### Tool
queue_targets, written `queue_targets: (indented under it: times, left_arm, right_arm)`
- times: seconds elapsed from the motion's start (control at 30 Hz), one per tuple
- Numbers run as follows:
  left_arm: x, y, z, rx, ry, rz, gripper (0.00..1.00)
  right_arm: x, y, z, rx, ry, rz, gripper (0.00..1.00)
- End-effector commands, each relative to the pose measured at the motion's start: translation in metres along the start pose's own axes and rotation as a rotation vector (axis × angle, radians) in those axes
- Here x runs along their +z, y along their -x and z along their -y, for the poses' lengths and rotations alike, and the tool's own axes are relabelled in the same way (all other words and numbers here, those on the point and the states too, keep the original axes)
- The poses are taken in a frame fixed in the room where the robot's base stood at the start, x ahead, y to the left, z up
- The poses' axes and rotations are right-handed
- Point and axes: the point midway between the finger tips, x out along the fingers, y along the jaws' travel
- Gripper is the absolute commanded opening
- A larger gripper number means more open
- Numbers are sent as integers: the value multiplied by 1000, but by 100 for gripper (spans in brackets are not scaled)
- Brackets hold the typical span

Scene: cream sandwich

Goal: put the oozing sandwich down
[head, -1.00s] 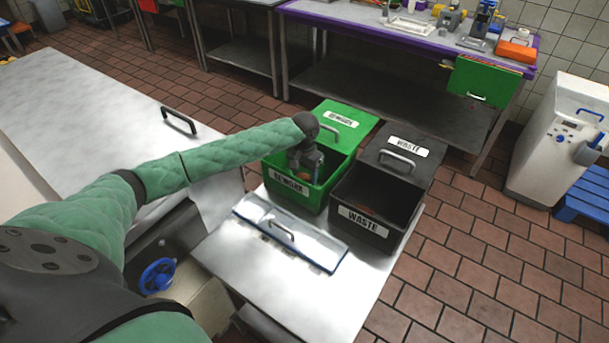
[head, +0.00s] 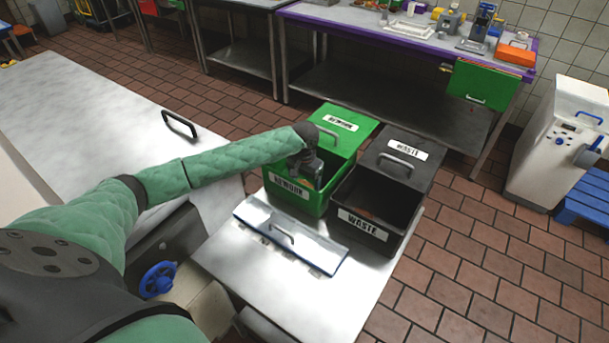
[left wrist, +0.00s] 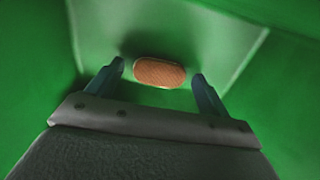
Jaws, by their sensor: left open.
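The sandwich (left wrist: 160,73) shows in the left wrist view as an oval, orange-brown, textured piece inside the green bin. It lies between and slightly beyond my left gripper's fingertips, with a visible gap to each finger. My left gripper (head: 308,178) reaches down into the green REWORK bin (head: 290,194) in the head view; it is open, and its fingers (left wrist: 158,70) also show in the left wrist view. The arm and bin wall mostly hide the sandwich in the head view. Any ooze is too small to tell. My right gripper is out of view.
A black WASTE bin (head: 364,228) stands open right beside the green bin, with something brownish inside. A flat metal lid with a handle (head: 290,235) lies in front on the steel table (head: 310,305). A long steel counter (head: 80,105) is at left.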

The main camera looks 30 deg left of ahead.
Motion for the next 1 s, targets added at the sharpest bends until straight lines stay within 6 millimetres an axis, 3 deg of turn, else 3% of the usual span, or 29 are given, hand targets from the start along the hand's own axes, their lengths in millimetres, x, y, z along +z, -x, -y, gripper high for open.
queue_targets:
  times: [0.1,0.7,1.0]
  left_arm:
    - [-1,8,0,1,1,-3,80]
    - [-1,106,0,1,0,-2,80]
    - [0,121,0,0,0,-1,80]
  right_arm:
    - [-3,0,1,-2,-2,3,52]
    - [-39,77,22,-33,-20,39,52]
    - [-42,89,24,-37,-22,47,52]
